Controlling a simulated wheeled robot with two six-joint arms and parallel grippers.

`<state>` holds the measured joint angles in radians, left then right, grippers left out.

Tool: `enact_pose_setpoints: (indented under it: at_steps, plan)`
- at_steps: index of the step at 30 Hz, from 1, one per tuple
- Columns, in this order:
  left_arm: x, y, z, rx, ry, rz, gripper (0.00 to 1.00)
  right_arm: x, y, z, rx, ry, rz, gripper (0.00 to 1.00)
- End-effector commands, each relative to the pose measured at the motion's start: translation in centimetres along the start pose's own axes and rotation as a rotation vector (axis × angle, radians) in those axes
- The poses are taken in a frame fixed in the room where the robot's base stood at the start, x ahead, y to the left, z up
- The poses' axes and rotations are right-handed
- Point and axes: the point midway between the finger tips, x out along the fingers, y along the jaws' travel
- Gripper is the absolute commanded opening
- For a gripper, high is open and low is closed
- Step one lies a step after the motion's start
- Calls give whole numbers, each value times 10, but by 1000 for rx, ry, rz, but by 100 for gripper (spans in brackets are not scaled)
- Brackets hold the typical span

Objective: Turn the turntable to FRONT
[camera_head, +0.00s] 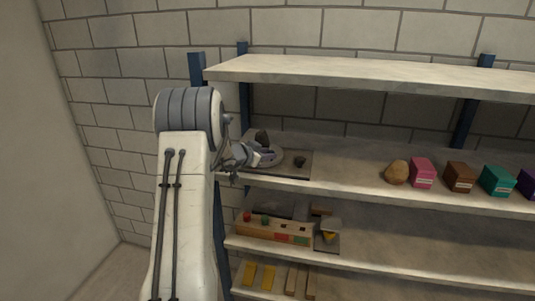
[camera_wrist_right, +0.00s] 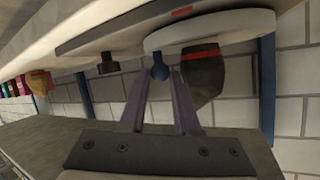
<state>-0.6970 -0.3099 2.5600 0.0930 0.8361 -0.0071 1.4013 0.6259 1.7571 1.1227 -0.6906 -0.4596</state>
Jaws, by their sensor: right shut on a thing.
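The turntable (camera_head: 278,157) is a pale round disc on a grey board (camera_head: 304,170) on the middle shelf. In the right wrist view, which looks upside down, the disc (camera_wrist_right: 215,27) carries a small blue knob (camera_wrist_right: 159,72) and a dark, tapering object with a red band (camera_wrist_right: 205,80). The board has a red mark (camera_wrist_right: 181,10) and a dark peg (camera_wrist_right: 108,65). My right gripper (camera_wrist_right: 160,75) is shut on the blue knob at the disc's edge. In the head view the right gripper (camera_head: 262,155) partly covers the disc. My left gripper is out of view.
A brown lump (camera_head: 397,172) and a pink box (camera_head: 421,173) stand farther right, with several other boxes. The upper shelf (camera_head: 360,75) hangs above. A wooden block tray (camera_head: 270,232) sits on the shelf below. The shelf right of the board is clear up to the lump.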

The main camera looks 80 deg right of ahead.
Motion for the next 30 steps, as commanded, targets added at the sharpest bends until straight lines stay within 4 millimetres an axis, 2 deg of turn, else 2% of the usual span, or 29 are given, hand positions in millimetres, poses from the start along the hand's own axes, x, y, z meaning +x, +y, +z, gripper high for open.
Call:
enact_pose_setpoints:
  at_steps: [2,3,12,16,30]
  plan:
    - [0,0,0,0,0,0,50,0,0,2,-2,-5,0,0]
    - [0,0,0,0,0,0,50,0,0,2,-2,-5,0,43]
    - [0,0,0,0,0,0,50,-1,0,1,-1,-2,0,43]
    - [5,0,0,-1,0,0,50,-10,0,1,0,-1,-2,43]
    - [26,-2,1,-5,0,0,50,-93,-1,2,-1,-3,-3,43]
